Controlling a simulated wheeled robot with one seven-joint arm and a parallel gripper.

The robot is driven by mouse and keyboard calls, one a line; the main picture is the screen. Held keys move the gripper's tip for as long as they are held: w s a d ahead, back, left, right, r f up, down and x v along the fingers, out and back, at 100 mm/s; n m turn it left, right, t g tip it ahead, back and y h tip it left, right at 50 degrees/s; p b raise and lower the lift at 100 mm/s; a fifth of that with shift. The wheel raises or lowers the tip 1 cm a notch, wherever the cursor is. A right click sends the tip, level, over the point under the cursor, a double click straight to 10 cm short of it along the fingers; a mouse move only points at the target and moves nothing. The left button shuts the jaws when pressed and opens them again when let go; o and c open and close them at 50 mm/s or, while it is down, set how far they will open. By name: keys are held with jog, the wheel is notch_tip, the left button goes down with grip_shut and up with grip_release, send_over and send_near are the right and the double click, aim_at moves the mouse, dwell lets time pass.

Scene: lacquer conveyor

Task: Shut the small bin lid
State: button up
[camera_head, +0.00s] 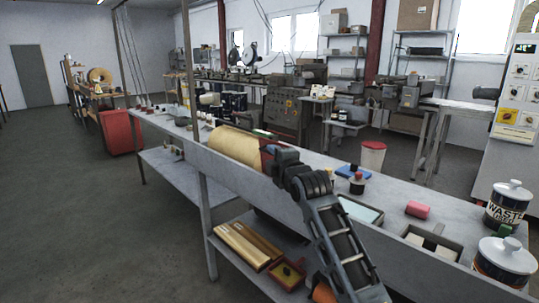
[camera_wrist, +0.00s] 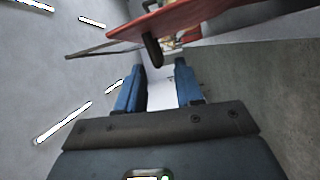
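My gripper (camera_head: 272,152) is over the table beside a tan rounded body (camera_head: 232,145) with a red end face. In the wrist view the two blue fingers of my gripper (camera_wrist: 160,70) stand apart with nothing between them. A red panel (camera_wrist: 185,18) with a dark handle-like knob (camera_wrist: 152,50) is just beyond the fingertips. I cannot tell whether this is the small bin's lid, nor see a hinge. A white bin with a red top (camera_head: 373,146) stands behind the table. Two white tins with knobbed lids, one labelled WASTE (camera_head: 505,208), stand at the right.
The grey table (camera_head: 300,160) holds a blue tray (camera_head: 353,172), a pink block (camera_head: 417,209) and small bottles. Wooden boxes (camera_head: 248,245) lie on the lower shelf. Machines (camera_head: 288,105) stand behind. The floor at left (camera_head: 80,220) is clear.

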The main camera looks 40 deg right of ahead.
jog(key=shift+x, duration=1.1)
jog(key=shift+c, duration=0.5)
grip_shut()
